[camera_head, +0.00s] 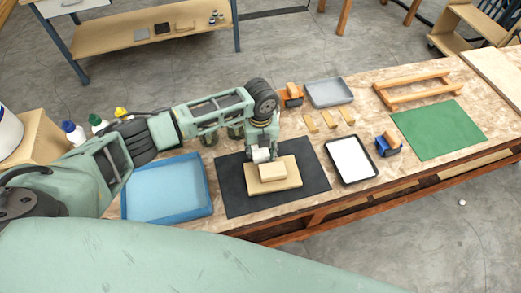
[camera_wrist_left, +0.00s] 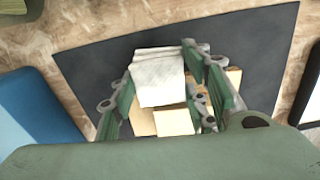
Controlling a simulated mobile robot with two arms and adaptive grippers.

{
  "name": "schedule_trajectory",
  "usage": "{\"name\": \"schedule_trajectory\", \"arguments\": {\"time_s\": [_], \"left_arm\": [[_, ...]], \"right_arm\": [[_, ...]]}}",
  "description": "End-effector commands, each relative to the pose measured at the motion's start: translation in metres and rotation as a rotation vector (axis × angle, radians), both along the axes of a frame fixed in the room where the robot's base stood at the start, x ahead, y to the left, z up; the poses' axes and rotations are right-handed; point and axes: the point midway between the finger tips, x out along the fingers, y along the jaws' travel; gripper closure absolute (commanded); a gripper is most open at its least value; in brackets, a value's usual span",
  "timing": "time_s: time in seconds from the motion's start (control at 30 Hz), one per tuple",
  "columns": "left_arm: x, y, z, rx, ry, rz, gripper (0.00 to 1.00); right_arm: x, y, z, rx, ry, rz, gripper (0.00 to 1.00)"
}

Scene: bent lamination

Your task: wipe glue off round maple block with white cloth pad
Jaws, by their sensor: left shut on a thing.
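My left gripper (camera_head: 262,150) reaches down over the black mat (camera_head: 235,198) and is shut on the white cloth pad (camera_head: 261,155). In the left wrist view the pad (camera_wrist_left: 158,78) sits between the green fingers of the gripper (camera_wrist_left: 168,92). A pale maple block (camera_head: 272,171) lies on a wider, flat wooden piece (camera_head: 288,183) on the mat. The pad is at the back left of the block; I cannot tell if they touch. Neither wooden piece looks clearly round, and no glue can be made out. My right gripper is out of view.
A blue tray (camera_head: 125,205) is left of the mat; a dark-rimmed tray with a white inside (camera_head: 351,159) is right. Three small wood pieces (camera_head: 329,119), a grey tray (camera_head: 329,92), a wooden frame (camera_head: 418,91) and a green mat (camera_head: 439,129) lie further right. Bottles (camera_head: 73,132) stand at left.

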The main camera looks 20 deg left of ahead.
Motion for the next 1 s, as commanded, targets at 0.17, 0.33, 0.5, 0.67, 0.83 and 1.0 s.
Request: {"name": "schedule_trajectory", "arguments": {"time_s": [0.17, 0.33, 0.5, 0.67, 0.83, 1.0], "left_arm": [[0.007, 0.003, 0.017, 0.0, -0.001, 0.001, 0.78], [0.01, 0.005, 0.023, -0.001, 0.0, 0.001, 0.78], [0.01, 0.005, 0.031, -0.002, -0.001, 0.0, 0.78], [0.01, 0.005, 0.048, -0.002, -0.001, 0.001, 0.78], [0.01, 0.005, 0.065, -0.002, -0.001, 0.001, 0.78], [0.01, 0.005, 0.079, -0.002, -0.002, 0.001, 0.78]], "right_arm": [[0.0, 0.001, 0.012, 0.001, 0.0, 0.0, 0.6], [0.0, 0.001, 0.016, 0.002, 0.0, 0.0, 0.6], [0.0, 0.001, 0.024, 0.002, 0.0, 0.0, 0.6], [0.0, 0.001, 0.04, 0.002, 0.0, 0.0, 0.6], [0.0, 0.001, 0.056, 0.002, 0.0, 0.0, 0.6], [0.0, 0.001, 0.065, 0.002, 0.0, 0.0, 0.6]]}}
